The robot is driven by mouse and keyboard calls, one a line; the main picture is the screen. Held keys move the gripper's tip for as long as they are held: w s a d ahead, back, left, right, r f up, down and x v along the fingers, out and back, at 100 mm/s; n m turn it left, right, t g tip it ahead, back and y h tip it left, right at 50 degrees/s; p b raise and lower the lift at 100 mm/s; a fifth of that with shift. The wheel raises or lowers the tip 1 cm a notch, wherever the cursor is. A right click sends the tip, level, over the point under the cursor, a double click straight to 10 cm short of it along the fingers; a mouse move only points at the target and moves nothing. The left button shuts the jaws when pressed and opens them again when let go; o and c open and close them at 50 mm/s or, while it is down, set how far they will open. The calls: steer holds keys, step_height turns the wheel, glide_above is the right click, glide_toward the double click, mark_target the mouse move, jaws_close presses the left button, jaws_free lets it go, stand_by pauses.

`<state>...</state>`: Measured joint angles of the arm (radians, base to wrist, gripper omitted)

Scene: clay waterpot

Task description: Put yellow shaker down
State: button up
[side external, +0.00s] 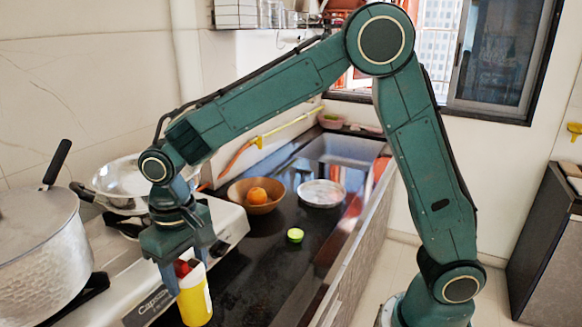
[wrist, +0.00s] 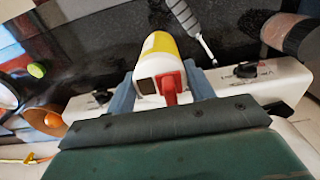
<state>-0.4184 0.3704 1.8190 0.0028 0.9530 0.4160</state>
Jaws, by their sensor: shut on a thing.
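The yellow shaker (side external: 195,300) has a yellow body, a white band and a red part at its top. It is upright in the side view, in front of the stove. My gripper (side external: 187,280) points down and is shut on its upper part. In the wrist view the shaker (wrist: 160,62) sits between the two blue-grey fingers of my gripper (wrist: 163,85), with its red part toward the camera. I cannot tell whether its base touches the black counter (side external: 245,275).
A white stove (side external: 222,226) carries a large pot (side external: 45,245) and a metal pan (side external: 120,178). A brown bowl with an orange fruit (side external: 257,190), a plate (side external: 321,194) and a green piece (side external: 295,235) are on the counter. A grey-handled tool (wrist: 186,18) lies close to the shaker.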

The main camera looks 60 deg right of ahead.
mark_target(197, 312)
steer(key=shift+f, duration=5.6)
steer(key=o, duration=1.3)
step_height(197, 312, up, 12)
steer(key=shift+f, duration=0.1)
steer(key=shift+r, duration=0.3)
